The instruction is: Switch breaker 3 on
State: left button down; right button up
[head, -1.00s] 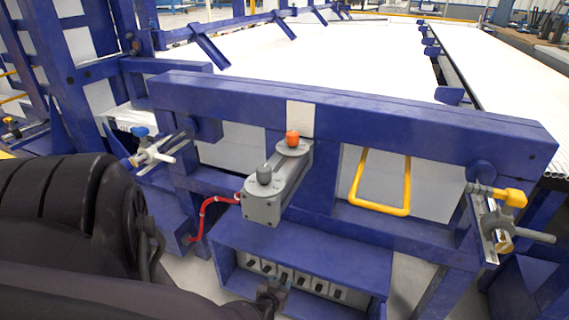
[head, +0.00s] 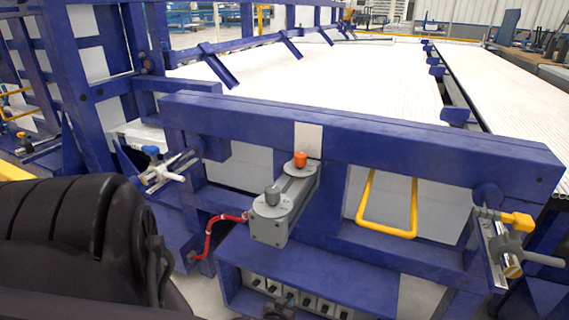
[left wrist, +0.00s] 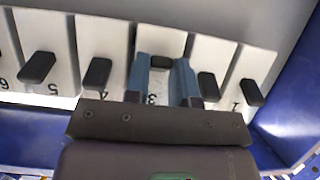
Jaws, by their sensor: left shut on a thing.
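Several breakers with black levers sit in a row on white numbered plates in the blue box (head: 318,278). In the left wrist view breaker 3's lever (left wrist: 160,62) is between the two blue-grey fingers of my left gripper (left wrist: 161,72), which is shut on it. This lever sits a little higher in the picture than its neighbours, breaker 4's lever (left wrist: 98,72) and breaker 2's lever (left wrist: 208,87). The fingers partly cover plate 3. In the head view my left gripper (head: 283,302) is at the box front, small and partly cut off. My right gripper is not in view.
Breaker 5's lever (left wrist: 38,68) and breaker 1's lever (left wrist: 252,92) are farther out along the row. Above the box are a grey unit with an orange knob (head: 300,159), a red cable (head: 208,237) and a yellow handle (head: 413,205). Blue frame beams surround the box.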

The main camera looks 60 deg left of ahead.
pick_arm(q)
jog(key=shift+w+r+p, duration=0.35)
jog(key=shift+r+p, duration=0.1)
jog(key=shift+r, duration=0.15)
jog(key=shift+w+r+g+h+p, duration=0.1)
jog(key=shift+r+g+h+p, duration=0.15)
jog(key=shift+g+h+p, duration=0.5)
jog(key=shift+s+a+r+g+h+p, duration=0.1)
jog(key=shift+g+h+p, duration=0.2)
jog(key=shift+g+p, duration=0.25)
jog(key=shift+s+a+r+g+h+p, duration=0.1)
jog(key=shift+g+h+p, duration=0.2)
jog(key=shift+p, duration=0.3)
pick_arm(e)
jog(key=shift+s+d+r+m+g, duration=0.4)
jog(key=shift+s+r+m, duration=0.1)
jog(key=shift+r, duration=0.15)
pick_arm(q)
jog(key=shift+f, duration=0.1)
jog(key=shift+s+d+f+g+h, duration=0.1)
jog(key=shift+s+g+h, duration=0.1)
jog(key=shift+g+h, duration=0.1)
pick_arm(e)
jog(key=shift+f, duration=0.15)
pick_arm(q)
jog(key=c, duration=1)
grip_release()
jog(key=shift+o, duration=0.2)
